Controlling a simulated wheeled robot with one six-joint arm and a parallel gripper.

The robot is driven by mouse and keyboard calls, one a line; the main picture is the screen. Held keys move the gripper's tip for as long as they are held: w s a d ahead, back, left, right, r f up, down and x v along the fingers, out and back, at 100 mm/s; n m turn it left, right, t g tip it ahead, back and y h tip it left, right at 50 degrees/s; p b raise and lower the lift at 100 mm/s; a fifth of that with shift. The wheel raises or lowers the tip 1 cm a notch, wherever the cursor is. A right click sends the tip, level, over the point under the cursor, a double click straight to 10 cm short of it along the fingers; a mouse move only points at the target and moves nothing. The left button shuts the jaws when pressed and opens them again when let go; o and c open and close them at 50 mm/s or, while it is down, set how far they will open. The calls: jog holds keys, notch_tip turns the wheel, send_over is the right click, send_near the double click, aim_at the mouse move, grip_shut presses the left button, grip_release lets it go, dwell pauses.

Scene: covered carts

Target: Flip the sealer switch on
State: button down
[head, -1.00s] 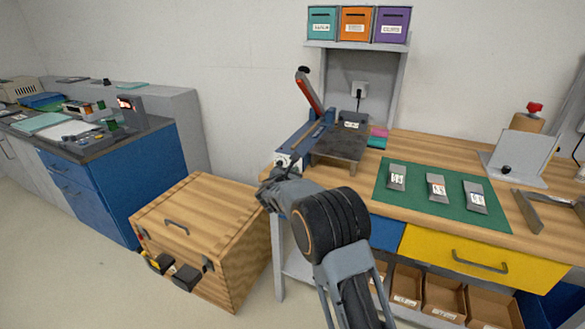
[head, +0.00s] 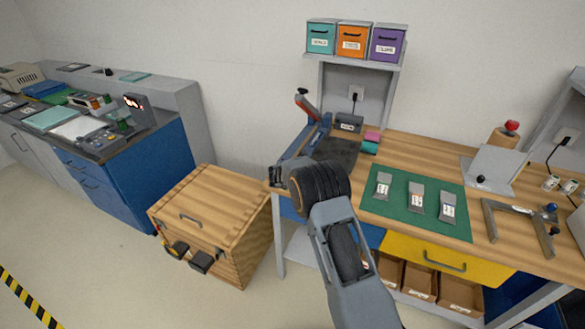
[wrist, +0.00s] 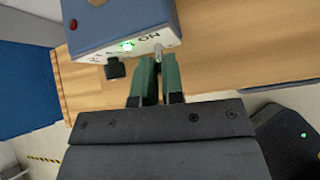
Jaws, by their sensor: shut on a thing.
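The sealer (head: 318,135) is a blue machine with a raised red-handled arm at the left end of the wooden bench. In the wrist view its blue box (wrist: 120,17) has a pale front panel with an "ON" mark, a glowing green light and a dark red button. The metal switch lever (wrist: 158,52) stands out near the "ON" mark. My gripper (wrist: 159,68) has green fingers on either side of the lever, shut on it. A black knob (wrist: 115,68) sits just left of the fingers. In the head view my arm hides the sealer's front.
A green mat (head: 398,213) with several grey labelled pieces lies right of the sealer. A wooden chest (head: 210,215) stands on the floor to the left, near the blue cabinet (head: 150,165). A shelf with three coloured boxes rises behind the sealer.

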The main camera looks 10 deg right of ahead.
jog(key=shift+g+p, duration=0.3)
jog(key=shift+p, duration=0.85)
jog(key=c, duration=1.2)
grip_release()
jog(key=shift+c, duration=0.2)
jog(key=b+v, duration=0.2)
jog(key=v, duration=1.1)
jog(key=shift+s+r+b, duration=0.3)
jog(key=shift+r, duration=0.05)
